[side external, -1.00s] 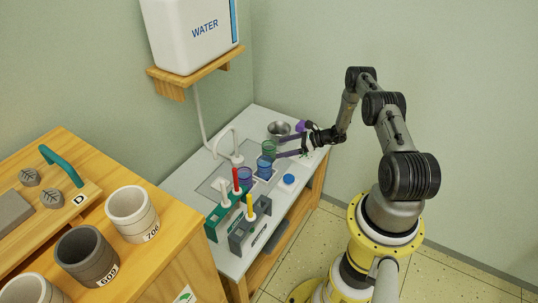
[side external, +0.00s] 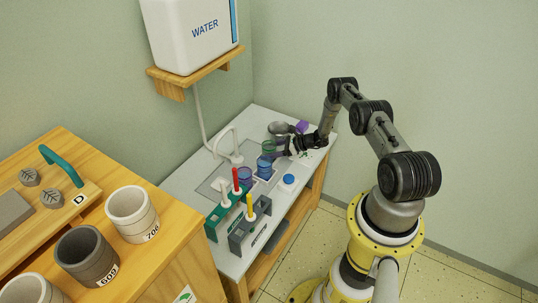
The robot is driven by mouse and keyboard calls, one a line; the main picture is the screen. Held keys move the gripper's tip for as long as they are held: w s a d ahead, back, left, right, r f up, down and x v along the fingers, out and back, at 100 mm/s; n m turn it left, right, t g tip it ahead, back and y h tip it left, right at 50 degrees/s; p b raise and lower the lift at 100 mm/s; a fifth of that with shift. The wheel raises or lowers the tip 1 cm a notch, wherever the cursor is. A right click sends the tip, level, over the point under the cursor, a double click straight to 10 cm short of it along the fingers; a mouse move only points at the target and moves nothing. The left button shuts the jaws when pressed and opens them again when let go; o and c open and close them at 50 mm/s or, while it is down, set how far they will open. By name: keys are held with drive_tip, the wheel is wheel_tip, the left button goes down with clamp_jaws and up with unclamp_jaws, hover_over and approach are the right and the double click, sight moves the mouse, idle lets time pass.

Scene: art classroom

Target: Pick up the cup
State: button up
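Several see-through cups stand on the grey work table: a green cup (side external: 267,147), a blue cup (side external: 263,168) and a bluish-purple cup (side external: 244,175). Which one the task means is not clear from the view. My gripper (side external: 281,147) is low over the table, at the right side of the green cup. Its fingers point left towards that cup and overlap its edge in the picture. The fingers are small and dark here, so I cannot tell whether they touch the cup or how far apart they are.
A metal bowl (side external: 278,129) and a purple item (side external: 302,127) are close behind my gripper. A white faucet (side external: 233,146), a blue-topped item (side external: 288,181) and green (side external: 222,213) and grey (side external: 246,232) racks surround the cups. Pots (side external: 132,212) stand on the wooden cabinet (side external: 180,262).

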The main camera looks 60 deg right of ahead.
drive_tip(key=c, duration=0.9)
drive_tip(key=shift+r, duration=0.2)
